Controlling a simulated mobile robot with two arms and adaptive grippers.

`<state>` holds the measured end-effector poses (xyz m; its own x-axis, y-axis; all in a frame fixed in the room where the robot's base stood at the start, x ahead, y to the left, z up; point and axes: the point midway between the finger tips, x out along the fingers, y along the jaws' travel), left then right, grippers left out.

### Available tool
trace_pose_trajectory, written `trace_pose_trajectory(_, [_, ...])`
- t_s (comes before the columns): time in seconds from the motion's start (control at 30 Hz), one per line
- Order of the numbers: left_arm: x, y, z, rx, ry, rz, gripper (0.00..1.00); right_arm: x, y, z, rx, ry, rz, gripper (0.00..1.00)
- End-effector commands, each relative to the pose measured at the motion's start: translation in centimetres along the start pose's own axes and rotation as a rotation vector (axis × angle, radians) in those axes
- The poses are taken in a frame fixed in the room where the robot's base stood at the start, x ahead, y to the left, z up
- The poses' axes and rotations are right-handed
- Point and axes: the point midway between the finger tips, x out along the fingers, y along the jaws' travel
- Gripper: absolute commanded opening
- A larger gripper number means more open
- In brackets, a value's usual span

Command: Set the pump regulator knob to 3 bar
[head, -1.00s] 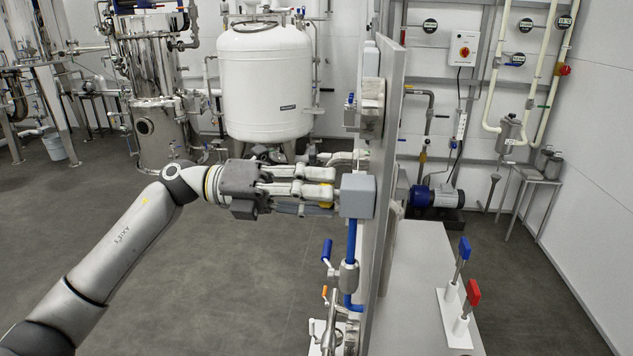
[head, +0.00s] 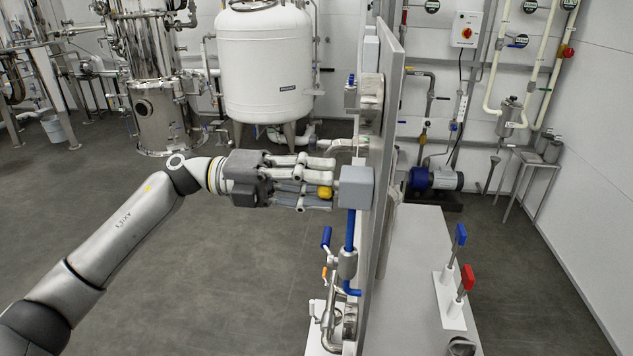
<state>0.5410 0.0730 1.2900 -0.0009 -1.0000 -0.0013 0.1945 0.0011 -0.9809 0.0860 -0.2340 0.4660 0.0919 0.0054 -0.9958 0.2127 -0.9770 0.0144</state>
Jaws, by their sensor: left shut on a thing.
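A yellow knob (head: 325,192) shows at the left side of a grey box (head: 356,187) on the upright panel. My left gripper (head: 326,180) comes in from the left and is shut on the knob, with fingers above and below it. The fingers hide part of the knob, and I see no scale or pressure reading. A blue pipe (head: 350,230) runs down from the grey box. My right gripper is not in view.
The upright panel (head: 385,140) stands just right of the gripper. Below the box are a blue-handled valve (head: 326,237) and steel fittings. Blue (head: 460,235) and red (head: 467,278) levers stand on the right. The floor at left is open.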

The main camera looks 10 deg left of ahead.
Motion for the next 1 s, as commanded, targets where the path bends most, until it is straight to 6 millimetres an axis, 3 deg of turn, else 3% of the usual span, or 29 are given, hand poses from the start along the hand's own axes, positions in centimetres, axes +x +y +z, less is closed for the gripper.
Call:
trace_pose_trajectory(0.13, [-0.2, -0.4, 0.3, 0.005, -0.011, -0.005, 0.12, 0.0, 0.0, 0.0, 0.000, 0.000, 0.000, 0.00])
trace_pose_trajectory(0.17, [-0.2, -0.4, 0.3, 0.005, -0.011, -0.005, 0.38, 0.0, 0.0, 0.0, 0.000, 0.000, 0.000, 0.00])
trace_pose_trajectory(0.33, [-0.2, -0.3, 0.3, 0.004, -0.011, -0.004, 0.58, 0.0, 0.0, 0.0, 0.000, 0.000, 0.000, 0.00])
trace_pose_trajectory(0.77, [-0.5, 0.0, 0.1, 0.001, -0.004, -0.001, 0.58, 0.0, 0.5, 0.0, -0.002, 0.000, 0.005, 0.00])
trace_pose_trajectory(1.0, [-4.5, 0.1, 0.2, -0.002, -0.009, 0.001, 0.58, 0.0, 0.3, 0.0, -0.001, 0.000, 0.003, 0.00])
